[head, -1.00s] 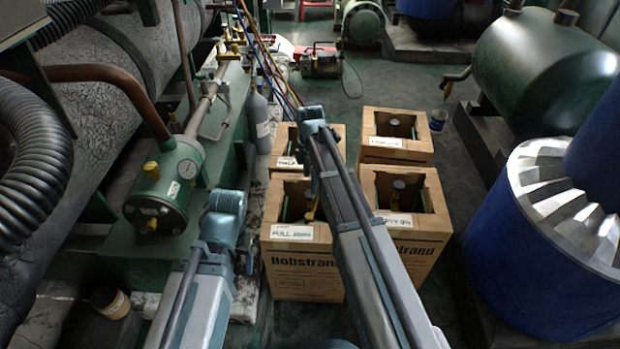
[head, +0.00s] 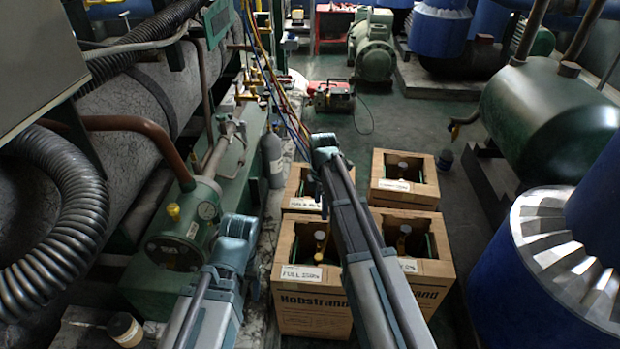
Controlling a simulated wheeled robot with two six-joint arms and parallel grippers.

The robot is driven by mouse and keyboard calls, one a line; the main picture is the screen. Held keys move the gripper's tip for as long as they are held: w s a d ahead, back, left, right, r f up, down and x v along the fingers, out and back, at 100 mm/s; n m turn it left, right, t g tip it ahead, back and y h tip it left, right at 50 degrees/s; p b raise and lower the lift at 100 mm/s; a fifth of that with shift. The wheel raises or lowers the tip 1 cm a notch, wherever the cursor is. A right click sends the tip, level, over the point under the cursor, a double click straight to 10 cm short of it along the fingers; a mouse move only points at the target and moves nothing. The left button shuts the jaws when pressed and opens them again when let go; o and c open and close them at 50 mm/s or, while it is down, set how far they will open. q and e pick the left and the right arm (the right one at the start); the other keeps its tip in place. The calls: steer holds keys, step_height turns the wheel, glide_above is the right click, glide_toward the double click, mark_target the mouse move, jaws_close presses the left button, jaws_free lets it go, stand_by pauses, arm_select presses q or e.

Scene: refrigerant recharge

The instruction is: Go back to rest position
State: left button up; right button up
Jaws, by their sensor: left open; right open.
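My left gripper (head: 252,286) hangs below its blue-grey wrist at lower left, mostly hidden; it is open and seems empty. My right gripper (head: 324,192) hangs under its wrist over the left column of boxes, partly hidden by its own arm; it is open and nothing shows in it. The front left box (head: 312,311) carries a "FULL" label and holds a cylinder with a brass valve (head: 320,240). The front right box (head: 432,284) is partly covered by my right arm. Two more boxes stand behind, at left (head: 301,207) and right (head: 405,197).
The green machine with a gauge (head: 180,232) and pipes lines the left. A grey bottle (head: 272,160) and coloured hoses (head: 273,88) are beside it. A red pump (head: 330,97) stands behind. A blue tank (head: 540,290) stands at right. Floor is free behind the boxes.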

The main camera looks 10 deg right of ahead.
steer(key=s+a+m+h, duration=0.1)
steer(key=s+a+m, duration=0.6)
steer(key=s, duration=0.5)
steer(key=s+a+m, duration=0.6)
steer(key=s+m, duration=0.1)
steer(key=s, duration=0.5)
step_height(320, 180, up, 32)
steer(key=p, duration=3.1)
steer(key=shift+a+f+m, duration=0.15)
steer(key=shift+f+m, duration=0.05)
steer(key=shift+m, duration=0.2)
